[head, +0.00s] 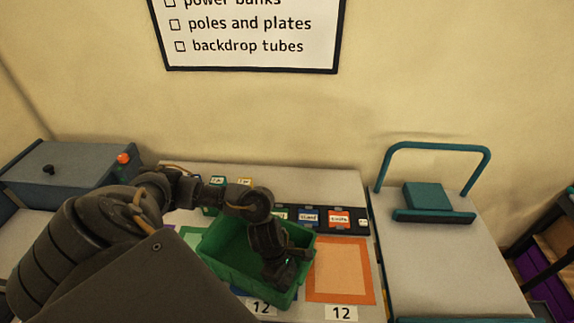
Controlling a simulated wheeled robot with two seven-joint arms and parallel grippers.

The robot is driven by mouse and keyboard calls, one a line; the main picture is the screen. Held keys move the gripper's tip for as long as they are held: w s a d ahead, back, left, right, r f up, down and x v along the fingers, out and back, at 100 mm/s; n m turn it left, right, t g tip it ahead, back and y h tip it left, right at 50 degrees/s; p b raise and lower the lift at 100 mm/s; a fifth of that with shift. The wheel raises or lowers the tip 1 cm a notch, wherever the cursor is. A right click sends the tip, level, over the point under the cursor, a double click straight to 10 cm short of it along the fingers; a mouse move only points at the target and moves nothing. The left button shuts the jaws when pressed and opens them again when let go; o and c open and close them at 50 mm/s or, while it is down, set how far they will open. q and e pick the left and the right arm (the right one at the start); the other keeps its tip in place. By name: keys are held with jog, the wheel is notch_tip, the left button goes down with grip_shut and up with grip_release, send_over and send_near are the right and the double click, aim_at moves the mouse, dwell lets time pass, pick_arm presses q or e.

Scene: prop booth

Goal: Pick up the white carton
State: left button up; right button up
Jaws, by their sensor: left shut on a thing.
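My left gripper (283,272) reaches down over the front right part of a green crate (222,262). Its fingers are dark and small in this view. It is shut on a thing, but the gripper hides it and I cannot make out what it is. I cannot make out a white carton for certain. A tiny white item (362,223) lies at the right end of a dark strip, too small to identify. My right gripper is not in view.
The dark strip (328,210) with several coloured labelled blocks runs behind the crate. An orange-framed mat (341,270) marked 12 lies empty to the right. A teal-handled stand (433,215) is on the right table. A grey box with a red button (68,168) stands at left.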

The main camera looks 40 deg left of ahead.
pick_arm(q)
notch_tip(320, 180, up, 18)
dwell(0.6)
